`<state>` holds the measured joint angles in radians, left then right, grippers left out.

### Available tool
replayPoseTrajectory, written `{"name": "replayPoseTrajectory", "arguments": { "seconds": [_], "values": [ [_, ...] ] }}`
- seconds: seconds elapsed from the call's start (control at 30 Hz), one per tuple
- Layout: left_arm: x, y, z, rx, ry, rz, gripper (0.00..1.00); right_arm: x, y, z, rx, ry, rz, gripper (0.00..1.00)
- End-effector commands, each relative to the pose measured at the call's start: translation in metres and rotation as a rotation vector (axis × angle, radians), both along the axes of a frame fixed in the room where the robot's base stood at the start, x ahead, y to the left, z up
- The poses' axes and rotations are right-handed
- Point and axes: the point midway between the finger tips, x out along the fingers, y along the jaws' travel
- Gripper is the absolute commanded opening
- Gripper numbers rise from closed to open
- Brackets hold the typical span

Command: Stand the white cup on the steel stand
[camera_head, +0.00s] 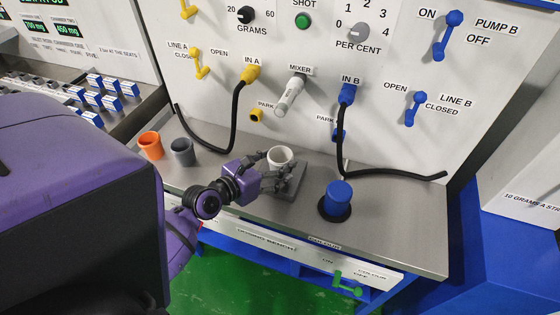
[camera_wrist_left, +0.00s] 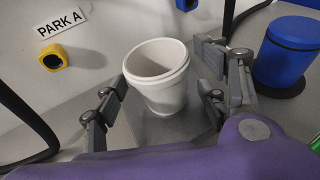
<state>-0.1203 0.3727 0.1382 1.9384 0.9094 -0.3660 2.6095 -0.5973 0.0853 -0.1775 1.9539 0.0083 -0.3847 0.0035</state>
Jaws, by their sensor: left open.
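The white cup (camera_head: 280,157) stands upright over the small grey steel stand (camera_head: 292,187) on the bench, below the mixer nozzle (camera_head: 290,95). It appears to rest on the stand, though my fingers hide part of the contact. My left gripper (camera_head: 279,166) is open around the cup. In the left wrist view, the cup (camera_wrist_left: 158,78) is between the spread fingers of my left gripper (camera_wrist_left: 163,82), with a gap visible on the right side. The cup's inside looks empty. My right gripper is not in view.
An orange cup (camera_head: 151,146) and a dark grey cup (camera_head: 183,152) stand at the bench's left. A blue capped cylinder (camera_head: 337,198) stands right of the stand. Black hoses hang from IN A (camera_head: 250,75) and IN B (camera_head: 347,94). The bench's right end is mostly clear.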

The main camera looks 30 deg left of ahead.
Motion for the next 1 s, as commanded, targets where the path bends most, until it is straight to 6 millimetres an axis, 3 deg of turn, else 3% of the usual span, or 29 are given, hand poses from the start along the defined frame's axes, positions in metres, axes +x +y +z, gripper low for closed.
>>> {"name": "replayPoseTrajectory", "arguments": {
  "seconds": [0.2, 0.4, 0.6, 1.0],
  "values": [
    [-0.049, 0.008, 0.011, 0.002, 0.007, 0.001, 0.66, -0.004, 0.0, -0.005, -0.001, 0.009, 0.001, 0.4],
    [-0.079, 0.013, 0.022, 0.001, 0.005, 0.0, 0.66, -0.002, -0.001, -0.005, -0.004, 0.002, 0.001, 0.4],
    [-0.09, 0.014, 0.028, 0.001, 0.001, -0.001, 0.66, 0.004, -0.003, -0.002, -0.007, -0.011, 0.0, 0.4],
    [-0.09, 0.014, 0.028, 0.0, 0.001, 0.0, 0.66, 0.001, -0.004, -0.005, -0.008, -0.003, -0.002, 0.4]
  ]
}}
